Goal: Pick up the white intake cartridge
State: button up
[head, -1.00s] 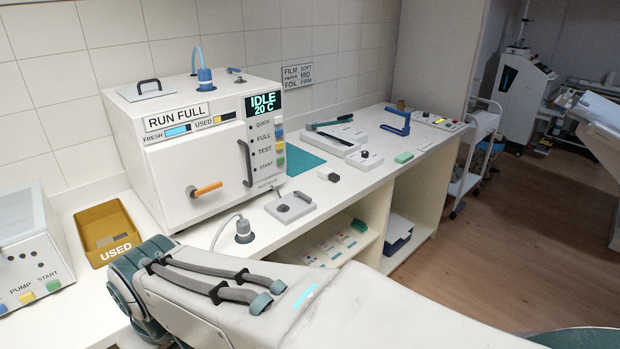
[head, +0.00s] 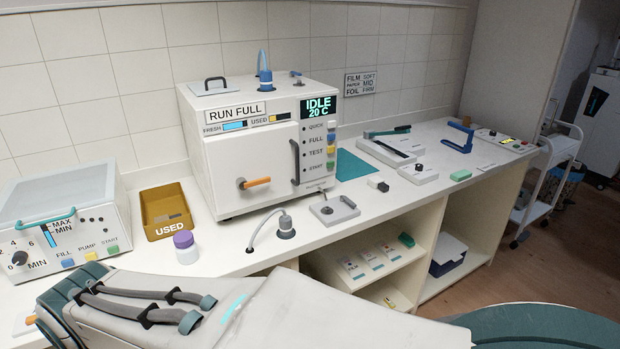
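I cannot surely pick out the white intake cartridge in the head view. A small white piece with a dark side (head: 378,184) lies on the counter right of the sterilizer, too small to identify. A grey fitting with a hose (head: 285,226) stands on the counter in front of the sterilizer (head: 250,160). A flat grey plate with a round knob and handle (head: 335,209) lies to its right. My gripper is not in view; white and teal parts of my own body fill the bottom of the picture.
A yellow USED bin (head: 165,212), a white jar with a purple lid (head: 186,247) and a control box with a teal handle (head: 62,225) stand at left. A sealer (head: 395,148), a knobbed box (head: 418,173) and a green block (head: 460,175) stand at right. Open shelves (head: 385,262) lie below.

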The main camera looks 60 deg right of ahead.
aim_at(375, 181)
jog(key=i, duration=0.85)
jog(key=z, duration=3.1)
jog(key=k, duration=0.2)
jog(key=z, duration=1.2)
jog(key=k, duration=1.05)
jog(key=z, duration=0.75)
jog(key=i, duration=0.75)
jog(key=u, duration=0.4)
jog(key=i, duration=1.6)
jog(key=u, duration=0.4)
